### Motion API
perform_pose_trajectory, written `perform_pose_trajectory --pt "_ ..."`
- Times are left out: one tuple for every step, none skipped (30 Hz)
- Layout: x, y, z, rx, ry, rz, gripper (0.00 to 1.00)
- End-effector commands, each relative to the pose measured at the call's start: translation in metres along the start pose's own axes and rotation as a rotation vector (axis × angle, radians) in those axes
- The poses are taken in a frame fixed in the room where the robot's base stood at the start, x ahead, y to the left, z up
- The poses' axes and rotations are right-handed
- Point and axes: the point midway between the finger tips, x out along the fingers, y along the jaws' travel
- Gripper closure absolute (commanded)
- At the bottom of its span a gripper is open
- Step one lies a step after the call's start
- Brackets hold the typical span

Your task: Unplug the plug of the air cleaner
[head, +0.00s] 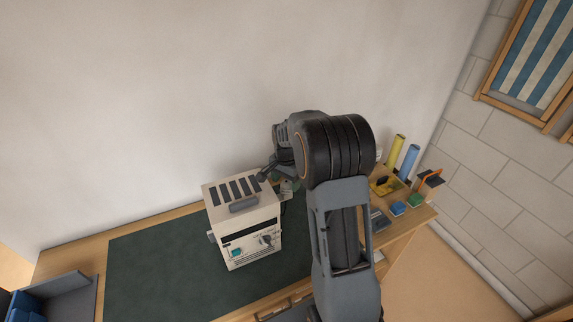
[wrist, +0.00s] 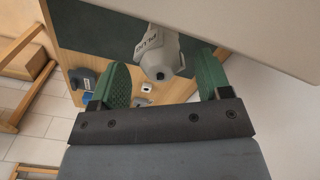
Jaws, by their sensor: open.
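The air cleaner (head: 243,224), a cream box with dark slots and a grey handle on top, stands on the dark green mat (head: 150,265) of a wooden desk. In the wrist view a grey plug (wrist: 158,50) marked with lettering lies between the two green finger pads of my gripper (wrist: 163,65). The jaws are open, with a gap visible at each side of the plug. In the head view my gripper (head: 283,181) is beside the cleaner's right rear, mostly hidden by my arm. The plug, its socket and most of the cord are hidden there.
Yellow and blue cylinders (head: 409,160), a yellow tray (head: 386,187) and small coloured blocks (head: 399,208) stand at the desk's right end. A pale wall (head: 150,110) rises behind. A blue-grey bin (head: 55,298) sits at the left. The mat left of the cleaner is clear.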

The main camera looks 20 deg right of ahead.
Motion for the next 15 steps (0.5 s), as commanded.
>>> perform_pose_trajectory --pt "-0.009 0.000 0.000 0.000 0.004 -0.004 0.29" --pt "-0.016 -0.001 -0.001 0.000 0.004 -0.005 0.29" --pt "-0.024 -0.001 -0.001 0.000 0.004 -0.005 0.29" --pt "-0.031 -0.001 -0.001 0.000 0.005 -0.005 0.29" --pt "-0.037 0.000 0.000 0.000 0.005 -0.005 0.29" --pt "-0.045 -0.001 0.000 0.000 0.004 -0.005 0.29" --pt "-0.052 -0.001 -0.001 0.000 0.005 -0.005 0.29" --pt "-0.058 -0.001 0.000 0.000 0.004 -0.005 0.29" --pt "-0.066 0.000 0.000 0.000 0.004 -0.005 0.29" --pt "-0.071 -0.001 -0.001 0.000 0.004 -0.005 0.29" --pt "-0.076 0.000 0.000 0.000 0.003 -0.004 0.29" --pt "-0.083 0.000 0.000 0.000 0.004 -0.005 0.29" --pt "-0.088 0.000 0.000 0.000 0.003 -0.004 0.29" --pt "-0.092 0.000 0.000 0.001 0.003 -0.004 0.29" --pt "-0.097 0.000 0.000 0.001 0.002 -0.003 0.29"
